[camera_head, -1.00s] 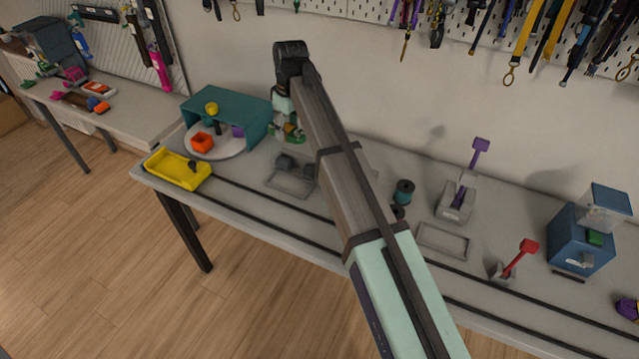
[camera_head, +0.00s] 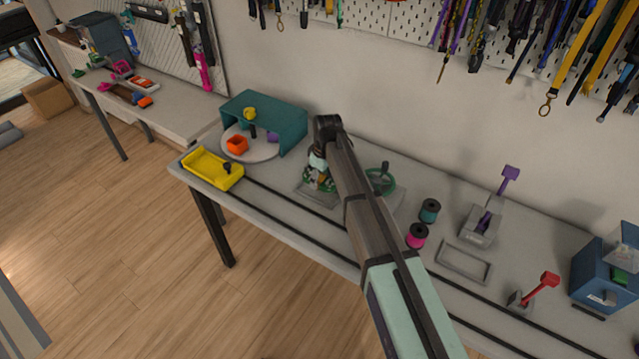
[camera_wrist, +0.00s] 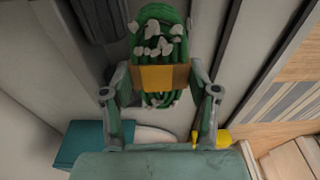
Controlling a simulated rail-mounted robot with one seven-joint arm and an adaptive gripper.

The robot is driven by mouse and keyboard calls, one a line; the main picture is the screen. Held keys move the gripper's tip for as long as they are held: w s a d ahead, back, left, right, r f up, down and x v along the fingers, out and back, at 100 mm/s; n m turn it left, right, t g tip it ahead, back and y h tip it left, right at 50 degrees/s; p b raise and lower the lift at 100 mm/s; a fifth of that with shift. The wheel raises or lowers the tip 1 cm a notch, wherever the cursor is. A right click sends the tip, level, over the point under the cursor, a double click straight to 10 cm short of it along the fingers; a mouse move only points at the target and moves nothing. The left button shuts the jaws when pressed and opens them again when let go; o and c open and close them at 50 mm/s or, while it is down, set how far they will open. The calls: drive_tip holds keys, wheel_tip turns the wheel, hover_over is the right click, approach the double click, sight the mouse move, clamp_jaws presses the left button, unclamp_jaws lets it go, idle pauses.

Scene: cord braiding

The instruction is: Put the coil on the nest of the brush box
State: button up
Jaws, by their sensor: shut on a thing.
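The coil (camera_wrist: 158,40) is a green bundle of cord with a yellow-orange band and pale patches. My gripper (camera_wrist: 163,80) is shut on it around the band in the wrist view. In the head view my gripper (camera_head: 319,180) points down with the green coil low over a grey tray-like frame (camera_head: 308,197), which it partly covers. Dark grey blocks (camera_wrist: 100,18) show beside the coil in the wrist view. I cannot tell whether the frame with these blocks is the brush box, or whether the coil touches it. The nest is not clearly visible.
A teal shelf (camera_head: 285,113) over a pale turntable (camera_head: 262,151) and a yellow tray (camera_head: 222,175) stand left. A green handwheel (camera_head: 381,181), teal spool (camera_head: 429,211), pink spool (camera_head: 417,236) and empty grey frame (camera_head: 465,262) lie right. Dark rails run along the table front.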

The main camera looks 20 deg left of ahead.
sight(320, 194)
drive_tip(key=shift+f+p, duration=0.6)
drive_tip(key=shift+f, duration=1.45)
drive_tip(key=shift+s+d+f+b, duration=0.1)
drive_tip(key=shift+f+b, duration=0.2)
drive_tip(key=shift+f, duration=0.05)
drive_tip(key=shift+f, duration=0.15)
drive_tip(key=o, duration=1.1)
drive_tip(key=shift+s, duration=0.1)
drive_tip(key=shift+o, duration=1.4)
drive_tip(key=shift+f, duration=0.2)
drive_tip(key=shift+r, duration=0.1)
drive_tip(key=shift+r, duration=0.1)
